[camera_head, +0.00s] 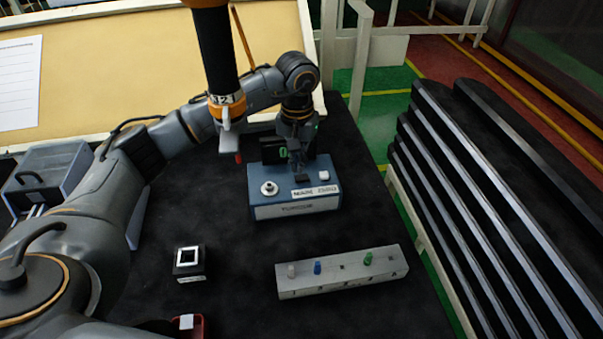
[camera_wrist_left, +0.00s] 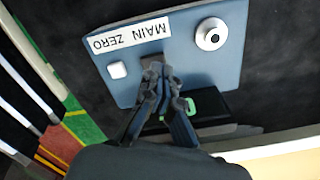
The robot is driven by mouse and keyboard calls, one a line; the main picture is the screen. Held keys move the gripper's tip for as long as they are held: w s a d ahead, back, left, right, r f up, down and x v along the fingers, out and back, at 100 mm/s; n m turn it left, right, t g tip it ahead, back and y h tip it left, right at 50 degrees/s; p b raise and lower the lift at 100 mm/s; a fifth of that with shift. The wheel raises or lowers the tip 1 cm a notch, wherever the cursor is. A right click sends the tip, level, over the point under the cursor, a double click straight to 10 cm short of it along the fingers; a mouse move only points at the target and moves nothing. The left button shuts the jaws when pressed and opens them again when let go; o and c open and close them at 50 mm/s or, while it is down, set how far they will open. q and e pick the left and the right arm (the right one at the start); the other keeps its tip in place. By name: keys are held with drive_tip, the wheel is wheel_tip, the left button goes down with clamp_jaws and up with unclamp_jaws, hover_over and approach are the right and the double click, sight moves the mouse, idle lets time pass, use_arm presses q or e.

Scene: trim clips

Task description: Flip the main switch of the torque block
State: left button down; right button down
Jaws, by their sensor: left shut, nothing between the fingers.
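The torque block (camera_head: 296,209) is a blue box with a "TORQUE" front label, near the middle of the dark table. On its top are a round silver knob (camera_head: 269,188), a white square button (camera_head: 324,175) and a "MAIN ZERO" label (camera_head: 314,190). My left gripper (camera_head: 302,181) is shut and points down at the block's top, between knob and button. In the left wrist view the shut fingertips (camera_wrist_left: 157,68) lie over the blue top (camera_wrist_left: 175,55), near the label. The fingers cover part of the top, and I cannot tell whether they touch it. My right gripper is not in view.
A grey rail (camera_head: 342,272) with several coloured pegs lies in front of the block. A small black box (camera_head: 190,263) sits left of it. A hanging tool (camera_head: 225,110) comes down from above, left of the block. Black stepped racks (camera_head: 480,190) stand right of the table.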

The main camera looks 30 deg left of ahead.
sight(298, 178)
use_arm(q)
drive_tip(key=shift+r+p, duration=0.85)
drive_tip(key=shift+r, duration=1.25)
drive_tip(key=shift+f, duration=0.1)
